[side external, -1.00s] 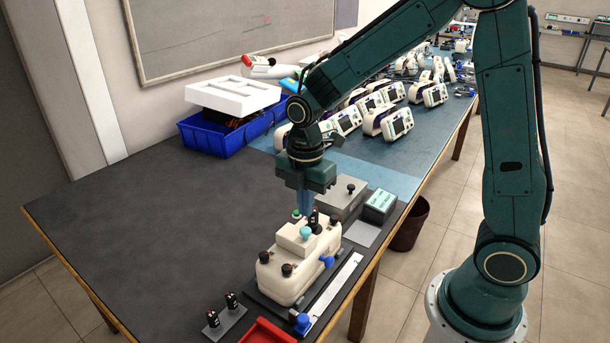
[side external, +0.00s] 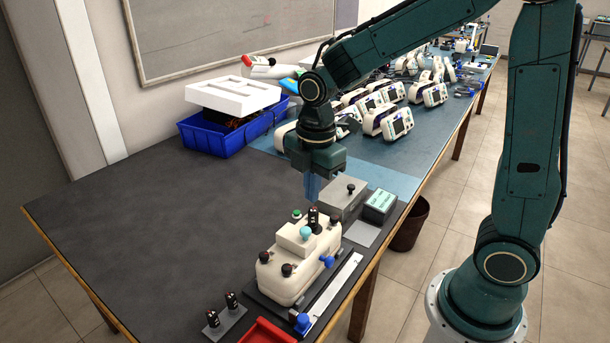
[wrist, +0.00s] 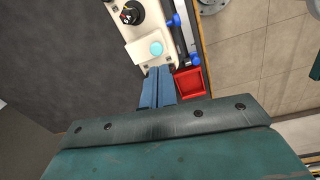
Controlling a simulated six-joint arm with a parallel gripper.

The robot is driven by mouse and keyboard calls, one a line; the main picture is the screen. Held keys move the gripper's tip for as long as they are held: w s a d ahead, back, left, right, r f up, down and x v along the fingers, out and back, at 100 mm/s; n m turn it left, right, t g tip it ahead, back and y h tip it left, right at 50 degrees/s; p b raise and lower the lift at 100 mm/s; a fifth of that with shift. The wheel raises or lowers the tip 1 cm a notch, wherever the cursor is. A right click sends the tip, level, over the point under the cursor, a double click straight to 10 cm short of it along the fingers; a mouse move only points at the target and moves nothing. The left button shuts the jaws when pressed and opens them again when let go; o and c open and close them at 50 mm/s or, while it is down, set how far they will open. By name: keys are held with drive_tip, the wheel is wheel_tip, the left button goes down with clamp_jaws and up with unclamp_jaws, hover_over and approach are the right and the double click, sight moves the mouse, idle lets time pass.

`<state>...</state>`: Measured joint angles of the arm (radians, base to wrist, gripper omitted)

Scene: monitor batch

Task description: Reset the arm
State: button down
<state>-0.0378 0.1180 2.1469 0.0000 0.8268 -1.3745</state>
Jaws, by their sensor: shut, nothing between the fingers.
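My gripper (side external: 312,188) hangs above the back end of the cream device, clear of it, with its blue fingers pointing down. It is shut and empty; in the wrist view the two blue fingers (wrist: 158,72) lie together. The cream device (side external: 297,268) sits on a dark base near the table's front edge, with black knobs, a teal knob (side external: 306,232) and a blue knob (side external: 327,262) at its side. The device also shows at the top of the wrist view (wrist: 139,48).
A red tray (side external: 268,332) and a small stand with two black items (side external: 226,318) are in front. A blue bin (side external: 215,138) and several monitors (side external: 396,124) are farther back. The dark tabletop at left is clear.

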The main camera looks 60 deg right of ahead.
drive_tip(key=s+r+m+t, duration=0.2)
drive_tip(key=s+r+m, duration=0.3)
drive_tip(key=s+m, duration=0.3)
drive_tip(key=s+d+r+m+t, duration=0.1)
drive_tip(key=s+r+m+t, duration=0.2)
drive_tip(key=s+r+m, duration=0.2)
drive_tip(key=s+m, duration=0.3)
drive_tip(key=shift+s+d, duration=0.15)
